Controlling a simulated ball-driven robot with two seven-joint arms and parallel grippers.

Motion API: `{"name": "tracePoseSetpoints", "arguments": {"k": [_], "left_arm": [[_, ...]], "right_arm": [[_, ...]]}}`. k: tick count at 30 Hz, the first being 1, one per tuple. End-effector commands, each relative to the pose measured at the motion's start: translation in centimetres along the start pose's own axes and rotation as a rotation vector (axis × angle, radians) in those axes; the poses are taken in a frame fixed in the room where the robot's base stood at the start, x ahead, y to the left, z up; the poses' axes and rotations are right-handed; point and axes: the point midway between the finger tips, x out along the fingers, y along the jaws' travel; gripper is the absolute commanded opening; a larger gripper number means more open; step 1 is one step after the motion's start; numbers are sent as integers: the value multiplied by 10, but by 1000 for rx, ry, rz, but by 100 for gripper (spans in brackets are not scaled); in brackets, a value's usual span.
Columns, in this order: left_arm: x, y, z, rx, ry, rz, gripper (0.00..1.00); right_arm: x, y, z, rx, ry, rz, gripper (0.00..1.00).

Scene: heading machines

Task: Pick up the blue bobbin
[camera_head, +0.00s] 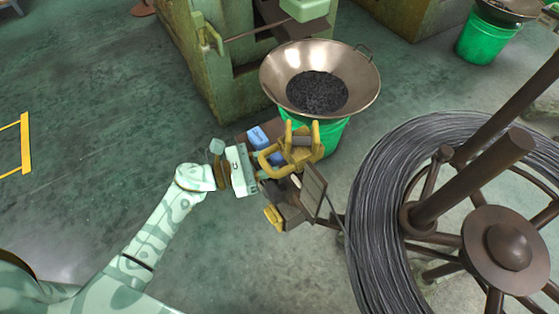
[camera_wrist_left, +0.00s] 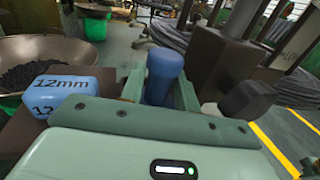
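The blue bobbin (camera_wrist_left: 164,76) shows upright in the left wrist view, straight ahead of my left gripper. Its lower part is hidden behind the gripper body. The green fingers stand apart, one on each side of it; whether they touch it I cannot tell. In the head view my left gripper (camera_head: 268,176) reaches in from the left over a small brown stand with yellow fittings (camera_head: 304,150). My right gripper is not in view.
A blue block marked 12mm (camera_wrist_left: 66,84) sits close left of the fingers; it also shows in the head view (camera_head: 259,138). A wide metal bowl (camera_head: 362,78) of dark pieces stands behind on a green bucket (camera_head: 335,138). A large wire coil (camera_head: 372,215) is at right.

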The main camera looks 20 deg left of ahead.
Motion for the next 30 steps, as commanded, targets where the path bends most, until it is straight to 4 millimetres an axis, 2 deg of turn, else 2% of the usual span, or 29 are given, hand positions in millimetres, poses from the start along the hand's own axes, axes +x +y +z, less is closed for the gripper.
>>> {"name": "tracePoseSetpoints", "arguments": {"k": [3, 10, 13, 14, 23, 26, 30], "left_arm": [[11, 0, -1, 0, 0, 0, 31], [13, 0, 0, 0, 0, 0, 31], [12, 0, 0, 0, 0, 0, 4], [12, 0, 0, 0, 0, 0, 0], [12, 0, 2, 1, 0, -1, 0], [12, 2, 8, 4, -1, -2, 0], [11, 4, 26, 7, -3, -2, 0]], "right_arm": [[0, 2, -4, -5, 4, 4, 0], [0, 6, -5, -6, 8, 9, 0], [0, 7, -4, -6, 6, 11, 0], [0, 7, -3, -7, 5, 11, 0], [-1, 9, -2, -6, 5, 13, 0], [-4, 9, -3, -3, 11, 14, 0], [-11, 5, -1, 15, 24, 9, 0]]}}
